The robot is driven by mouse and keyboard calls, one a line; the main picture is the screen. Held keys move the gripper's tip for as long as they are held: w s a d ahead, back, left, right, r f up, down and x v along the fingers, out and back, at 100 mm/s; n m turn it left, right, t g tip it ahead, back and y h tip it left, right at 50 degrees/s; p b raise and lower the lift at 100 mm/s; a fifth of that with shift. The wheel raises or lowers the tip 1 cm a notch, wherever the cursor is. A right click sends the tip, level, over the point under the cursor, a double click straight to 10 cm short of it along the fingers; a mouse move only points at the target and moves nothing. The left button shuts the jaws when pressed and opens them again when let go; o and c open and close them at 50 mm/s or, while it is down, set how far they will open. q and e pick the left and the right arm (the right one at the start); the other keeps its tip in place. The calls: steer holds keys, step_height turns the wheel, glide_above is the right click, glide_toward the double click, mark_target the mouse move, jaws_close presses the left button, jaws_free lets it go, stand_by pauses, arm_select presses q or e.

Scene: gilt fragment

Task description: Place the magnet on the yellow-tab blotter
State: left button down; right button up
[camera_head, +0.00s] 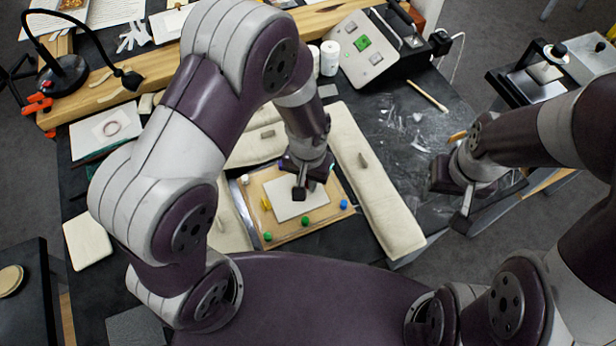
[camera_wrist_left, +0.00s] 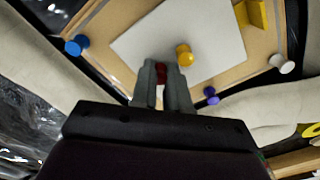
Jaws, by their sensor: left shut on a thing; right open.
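My left gripper (camera_head: 299,194) is over the tan board and its pale sheet. In the left wrist view its jaws (camera_wrist_left: 161,78) are shut on a small red thing (camera_wrist_left: 160,72), seemingly the magnet, mostly hidden between the fingers. The pale blotter sheet (camera_head: 285,212) lies on the board with a yellow tab (camera_head: 265,203) at its left; both the sheet (camera_wrist_left: 140,40) and the tab (camera_wrist_left: 257,14) show in the left wrist view. I cannot tell whether the red thing touches the sheet. My right gripper (camera_head: 463,206) is open, off to the right.
A yellow peg (camera_wrist_left: 184,54) shows by the sheet's edge. A long cream cushion (camera_head: 376,185) flanks the board at the right. A wooden stick (camera_head: 428,95) lies on the dark table.

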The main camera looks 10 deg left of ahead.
arm_select(q)
steer(key=shift+f, duration=0.1)
steer(key=c, duration=1.1)
jaws_free()
steer(key=shift+r, duration=0.55)
step_height(320, 180, up, 11)
steer(key=s+a, duration=0.1)
steer(key=a, duration=0.2)
steer(key=s+a+n+t, duration=0.1)
steer(key=s+a, duration=0.1)
steer(key=a, duration=0.2)
steer(key=s+a+n, duration=0.1)
steer(key=a, duration=0.3)
steer(key=shift+s+r, duration=0.4)
